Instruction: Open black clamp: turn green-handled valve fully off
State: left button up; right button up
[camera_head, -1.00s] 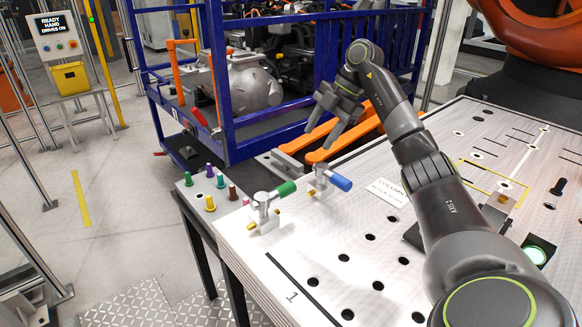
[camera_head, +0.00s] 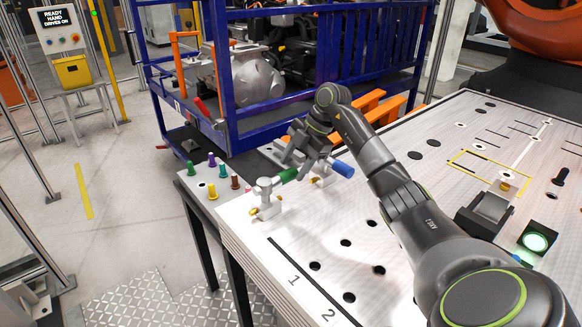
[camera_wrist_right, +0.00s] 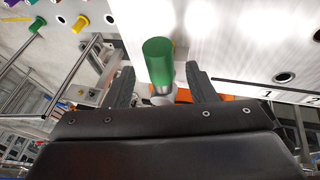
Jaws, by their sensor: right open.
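The green-handled valve (camera_head: 266,195) stands on the near left corner of the perforated table, with its green handle (camera_head: 288,175) pointing right in the head view. My right gripper (camera_head: 296,162) is at the green handle. In the right wrist view the green handle (camera_wrist_right: 158,62) lies between the two open fingers (camera_wrist_right: 160,88), with a gap on each side. A blue-handled valve (camera_head: 342,168) stands just behind to the right, partly hidden by my gripper. My left gripper is not in view.
Several coloured pegs (camera_head: 221,181) stand on a small side shelf left of the table. A blue-railed cart (camera_head: 190,100) with orange forks (camera_head: 365,105) is behind. A green-lit button (camera_head: 535,241) and a black block (camera_head: 487,212) are at right. The table (camera_head: 420,180) has holes.

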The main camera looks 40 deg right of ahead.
jog(key=shift+x, duration=1.25)
jog(key=shift+w+d, duration=0.1)
grip_shut()
